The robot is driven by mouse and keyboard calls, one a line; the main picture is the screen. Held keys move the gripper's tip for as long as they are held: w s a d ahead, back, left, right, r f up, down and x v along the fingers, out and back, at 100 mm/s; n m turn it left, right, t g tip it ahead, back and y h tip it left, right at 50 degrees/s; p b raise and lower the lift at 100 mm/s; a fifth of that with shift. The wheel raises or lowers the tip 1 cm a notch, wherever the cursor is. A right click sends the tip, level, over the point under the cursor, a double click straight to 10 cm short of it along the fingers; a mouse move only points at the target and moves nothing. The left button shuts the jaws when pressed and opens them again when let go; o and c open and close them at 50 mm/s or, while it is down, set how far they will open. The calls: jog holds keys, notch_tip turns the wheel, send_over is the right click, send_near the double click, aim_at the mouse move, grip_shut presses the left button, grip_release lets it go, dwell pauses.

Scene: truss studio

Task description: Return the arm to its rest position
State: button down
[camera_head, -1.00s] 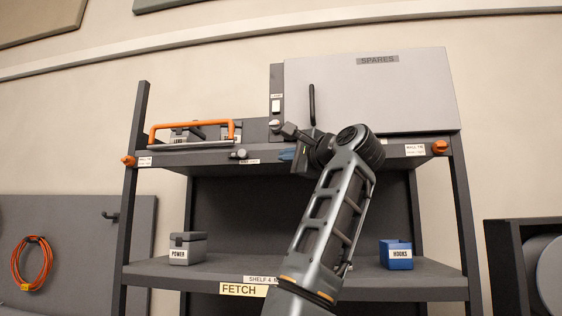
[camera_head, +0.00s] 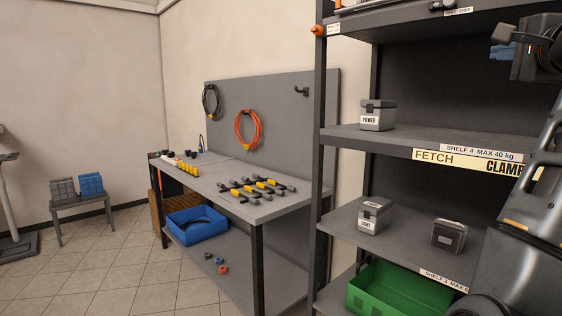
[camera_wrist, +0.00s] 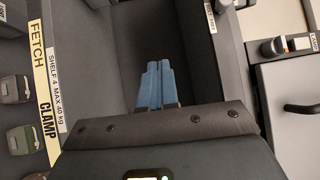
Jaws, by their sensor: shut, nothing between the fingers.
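My gripper (camera_head: 503,50) shows at the upper right of the head view, its blue fingers pointing left in front of the shelf rack. In the wrist view its two blue fingers (camera_wrist: 160,84) lie together, shut, with nothing between them. My arm (camera_head: 535,180) runs down the right edge of the head view, raised and partly cut off by the frame. The rack (camera_head: 320,150) stands behind it. The wrist view shows the rack's dark interior beyond the fingers.
Grey boxes (camera_head: 378,115) stand on the rack shelves, with a green bin (camera_head: 400,290) low down. Left of it is a workbench (camera_head: 262,210) with several tools and a blue bin (camera_head: 197,224) below. A small bench (camera_head: 80,203) stands at far left. Tiled floor (camera_head: 105,265) between is open.

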jog(key=s+a+f+n+g+h, duration=0.1)
jog(key=a+f+n, duration=0.15)
jog(key=f, duration=0.95)
jog(key=s+a+f+n, duration=0.1)
jog(key=f+n, duration=0.2)
jog(key=f, duration=0.9)
jog(key=s+a+f+n+g+y, duration=0.1)
jog(key=s+a+f+n, duration=0.2)
jog(key=s+f, duration=0.45)
jog(key=s+a+f+n, duration=0.2)
jog(key=s+a+f, duration=0.15)
jog(key=f, duration=0.65)
jog(key=s+a+f+n+g+y, duration=0.15)
jog(key=s+a+f+n, duration=0.3)
jog(key=s, duration=0.85)
jog(key=s+a+f+n+y, duration=0.25)
jog(key=s+a+f, duration=0.3)
jog(key=s, duration=0.85)
jog(key=s+a+r+n, duration=0.2)
jog(key=s+a, duration=0.1)
jog(key=s, duration=0.7)
jog(key=shift+s+a+r, duration=0.2)
jog(key=shift+s+r, duration=0.15)
jog(key=shift+n+g, duration=0.25)
